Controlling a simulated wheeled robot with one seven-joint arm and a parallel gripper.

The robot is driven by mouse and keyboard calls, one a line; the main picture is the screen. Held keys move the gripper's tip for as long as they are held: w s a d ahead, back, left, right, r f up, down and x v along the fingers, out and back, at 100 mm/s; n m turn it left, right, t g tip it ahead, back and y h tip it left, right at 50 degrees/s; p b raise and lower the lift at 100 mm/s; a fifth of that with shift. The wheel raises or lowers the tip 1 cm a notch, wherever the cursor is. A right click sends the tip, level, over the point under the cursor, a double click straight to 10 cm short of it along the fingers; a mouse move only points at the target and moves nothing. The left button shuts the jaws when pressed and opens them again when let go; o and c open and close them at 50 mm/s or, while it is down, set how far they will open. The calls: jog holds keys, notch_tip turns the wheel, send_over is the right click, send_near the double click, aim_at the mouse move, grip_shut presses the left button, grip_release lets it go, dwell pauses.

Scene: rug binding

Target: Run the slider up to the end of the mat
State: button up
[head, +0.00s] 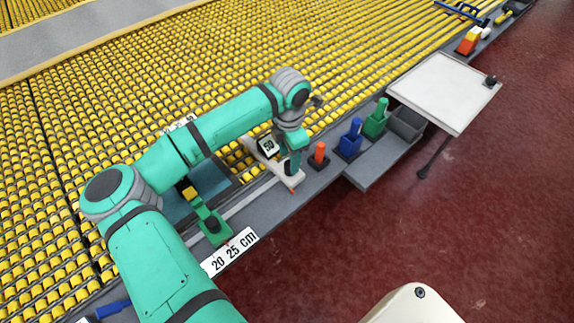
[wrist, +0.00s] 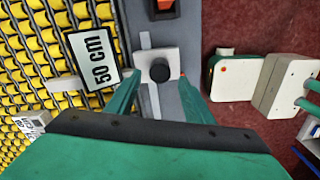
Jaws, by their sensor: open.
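The slider is a white block with a black round knob (wrist: 159,71) and a white plate marked "50 cm" (wrist: 92,60) at its left in the wrist view. In the head view its white bar (head: 288,179) lies across the grey rail. My gripper (wrist: 158,84) is open, its green fingers on either side of the knob; I cannot tell whether they touch it. It also shows in the head view (head: 294,165). The mat (head: 207,183) is a blue-grey sheet on the yellow rollers, left of the slider and partly hidden by my arm.
A green clamp with a yellow block (head: 212,224) stands by the mat. A "20 25 cm" scale (head: 230,252) lies on the front edge. Right of the slider are an orange piece (head: 319,155), a blue holder (head: 351,139), a green holder (head: 377,119) and a white side table (head: 445,88).

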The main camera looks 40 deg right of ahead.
aim_at(289, 164)
jog(key=shift+f, duration=2.1)
